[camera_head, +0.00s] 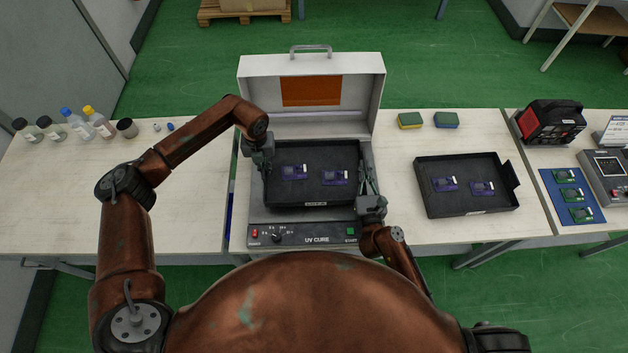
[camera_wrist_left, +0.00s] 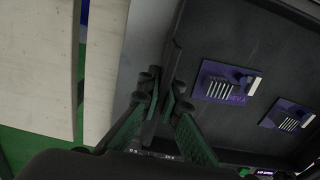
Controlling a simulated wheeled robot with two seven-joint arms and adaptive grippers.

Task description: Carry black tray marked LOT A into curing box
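The black tray marked LOT A (camera_head: 318,198) is level inside the open grey curing box (camera_head: 240,228), with two purple boards in it. Its front label shows as a small white strip. My left gripper (camera_head: 263,160) is shut on the tray's left end. In the left wrist view, its green-padded fingers (camera_wrist_left: 164,95) lie on both sides of the tray's end tab. My right gripper (camera_head: 366,182) is at the tray's right end, with its fingers around the tab there. I cannot tell whether the tray rests on the box floor.
The box lid (camera_head: 311,66) stands open behind. A second black tray (camera_head: 470,208) with purple boards is on the bench at right. Bottles (camera_head: 77,124) stand at left, sponges (camera_head: 411,120) behind right. A blue mat (camera_head: 551,190) lies at far right.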

